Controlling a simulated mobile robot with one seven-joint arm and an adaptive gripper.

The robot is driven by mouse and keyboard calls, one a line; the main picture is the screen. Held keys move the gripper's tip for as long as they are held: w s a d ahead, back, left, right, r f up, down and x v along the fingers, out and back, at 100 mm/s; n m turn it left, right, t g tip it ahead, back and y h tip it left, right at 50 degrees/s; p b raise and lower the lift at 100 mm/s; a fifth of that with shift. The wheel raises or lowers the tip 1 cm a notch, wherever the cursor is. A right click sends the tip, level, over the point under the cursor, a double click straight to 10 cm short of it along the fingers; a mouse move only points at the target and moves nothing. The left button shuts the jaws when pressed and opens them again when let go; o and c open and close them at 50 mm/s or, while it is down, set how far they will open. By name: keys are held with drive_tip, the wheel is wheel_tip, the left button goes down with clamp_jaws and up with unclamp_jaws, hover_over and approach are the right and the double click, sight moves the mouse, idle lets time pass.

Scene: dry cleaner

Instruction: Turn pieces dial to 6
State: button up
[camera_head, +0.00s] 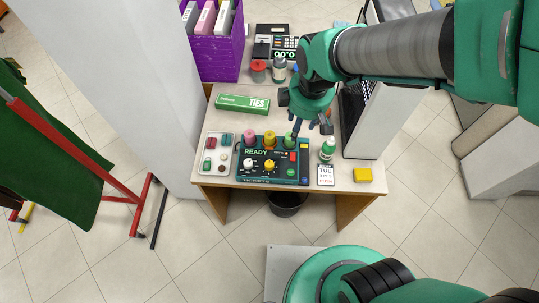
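A dark green ticket machine (260,178) lies on the counter, with a READY display (256,152). Pink, orange and green round parts stand along its back edge. Two knobs sit on its front face: a white knob (248,163) and a yellow knob (269,165). Their labels and settings are too small to read, so I cannot tell which is the pieces dial. My gripper (308,125) points down from the upper right, over the machine's back right corner, to the right of and behind both knobs. Whether its fingers are open or shut is unclear, and I see nothing held.
A tray (206,171) of small items lies left of the machine. A green bottle (327,150), a date card (325,175) and a yellow block (362,175) are to the right. A green TIES box (242,104) lies behind. A purple bin (216,59) stands at the back left.

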sight(269, 164)
drive_tip(key=a+f+n+g+p, duration=0.1)
drive_tip(key=a+f+n, duration=0.5)
drive_tip(key=f, duration=0.5)
drive_tip(key=shift+s+a+g+h+p, duration=0.15)
drive_tip(key=shift+a+g+h+p, duration=0.15)
drive_tip(key=shift+a, duration=0.9)
drive_tip(key=f+b, duration=0.1)
drive_tip(key=f, duration=0.6)
drive_tip(key=f+b, duration=0.1)
drive_tip(key=f, duration=0.5)
drive_tip(key=shift+w+f+b, duration=0.2)
drive_tip(key=shift+f+b, duration=0.15)
drive_tip(key=shift+b, duration=0.05)
clamp_jaws()
